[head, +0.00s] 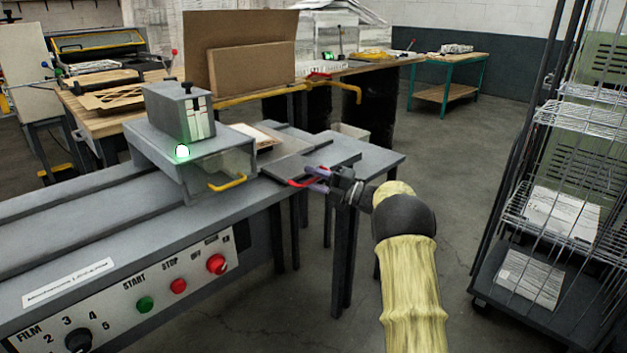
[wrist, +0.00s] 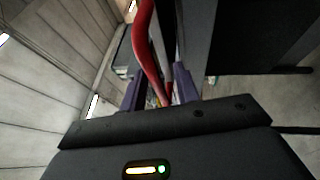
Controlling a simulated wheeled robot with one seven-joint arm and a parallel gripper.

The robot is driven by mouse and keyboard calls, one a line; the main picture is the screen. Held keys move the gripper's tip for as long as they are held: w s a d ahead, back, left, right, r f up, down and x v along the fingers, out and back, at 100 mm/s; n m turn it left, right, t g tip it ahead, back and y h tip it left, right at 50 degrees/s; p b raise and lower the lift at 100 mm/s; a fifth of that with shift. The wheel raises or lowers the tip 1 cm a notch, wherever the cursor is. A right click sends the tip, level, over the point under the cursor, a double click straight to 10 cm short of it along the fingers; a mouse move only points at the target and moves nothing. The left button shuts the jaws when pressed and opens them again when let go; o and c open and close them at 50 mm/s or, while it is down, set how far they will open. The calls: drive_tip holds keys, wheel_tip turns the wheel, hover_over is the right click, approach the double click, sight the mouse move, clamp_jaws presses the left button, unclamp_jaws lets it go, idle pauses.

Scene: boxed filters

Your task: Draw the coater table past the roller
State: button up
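The coater table (head: 318,158) is a flat grey plate at the right end of the grey coating machine. A red bar handle (head: 300,183) is on its front edge. The roller itself is not clearly visible; a grey housing (head: 185,145) with a clear front guard stands over the bed to the left. My gripper (head: 316,179) is at the red handle, its purple fingers apart. In the wrist view the red handle (wrist: 150,50) runs between the two fingers, with gaps showing beside it, so the gripper looks open around it.
A control panel (head: 130,290) with green and red buttons faces front. A yellow handle (head: 228,183) is on the guard. A wire rack cart (head: 560,200) stands at right. The floor (head: 440,180) between the machine and the cart is clear.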

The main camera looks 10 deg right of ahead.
drive_tip(key=p+v, duration=0.1)
drive_tip(key=v, duration=1.7)
drive_tip(key=shift+r, duration=0.15)
